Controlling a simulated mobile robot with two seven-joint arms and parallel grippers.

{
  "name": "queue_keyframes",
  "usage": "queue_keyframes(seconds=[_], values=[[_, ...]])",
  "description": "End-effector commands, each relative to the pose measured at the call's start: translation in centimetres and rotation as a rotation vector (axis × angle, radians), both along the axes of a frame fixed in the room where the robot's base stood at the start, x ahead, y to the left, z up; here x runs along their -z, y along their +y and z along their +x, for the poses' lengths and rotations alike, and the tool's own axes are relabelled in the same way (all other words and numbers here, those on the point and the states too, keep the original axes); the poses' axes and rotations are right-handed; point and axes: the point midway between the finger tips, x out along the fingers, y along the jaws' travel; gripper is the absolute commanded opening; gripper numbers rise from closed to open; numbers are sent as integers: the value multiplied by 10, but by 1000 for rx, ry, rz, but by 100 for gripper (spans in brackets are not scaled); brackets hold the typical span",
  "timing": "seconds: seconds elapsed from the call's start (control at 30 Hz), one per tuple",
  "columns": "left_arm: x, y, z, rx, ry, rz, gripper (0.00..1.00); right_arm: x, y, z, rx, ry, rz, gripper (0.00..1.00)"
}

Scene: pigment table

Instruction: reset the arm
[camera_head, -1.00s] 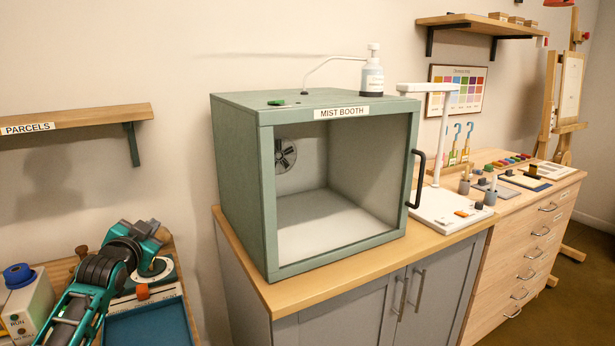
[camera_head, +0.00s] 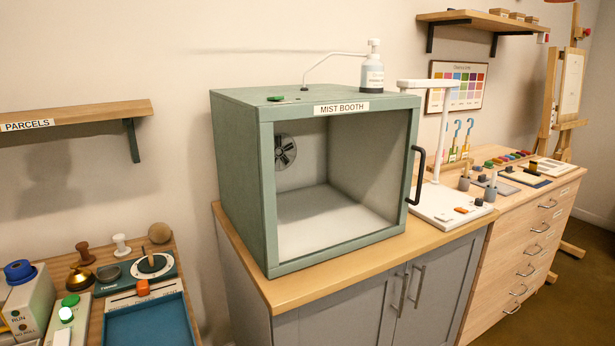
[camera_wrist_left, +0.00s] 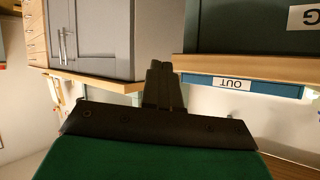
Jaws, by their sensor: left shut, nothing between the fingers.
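My left gripper (camera_wrist_left: 163,88) shows in the left wrist view, its two dark fingers together and nothing between them. It is in free space, with the grey cabinet (camera_wrist_left: 108,38) and wooden table edges behind it. Neither arm shows in the head view. My right gripper is not in view.
The green mist booth (camera_head: 240,185) stands open-fronted on the grey cabinet (camera_head: 330,313). At lower left, a wooden table holds a blue tray (camera_head: 150,322), stamps and a machine with a blue knob (camera_head: 18,272). A shelf marked PARCELS (camera_head: 85,114) juts from the wall above.

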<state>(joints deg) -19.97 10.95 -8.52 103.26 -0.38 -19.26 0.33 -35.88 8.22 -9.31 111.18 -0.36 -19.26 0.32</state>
Motion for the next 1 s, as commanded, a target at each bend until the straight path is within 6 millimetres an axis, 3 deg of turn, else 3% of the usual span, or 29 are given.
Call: queue_keyframes(seconds=[0.03, 0.1, 0.2, 0.3, 1.0], values=[[10, -8, -28, 2, 40, -21, 0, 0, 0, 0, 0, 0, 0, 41], [17, -16, -55, 3, 77, -42, 0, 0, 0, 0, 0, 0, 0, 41], [22, -24, -83, 2, 116, -64, 0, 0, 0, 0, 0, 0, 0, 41], [24, -28, -98, 0, 137, -76, 0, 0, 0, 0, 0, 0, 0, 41], [24, -29, -102, 0, 142, -79, 0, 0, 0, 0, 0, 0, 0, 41]])
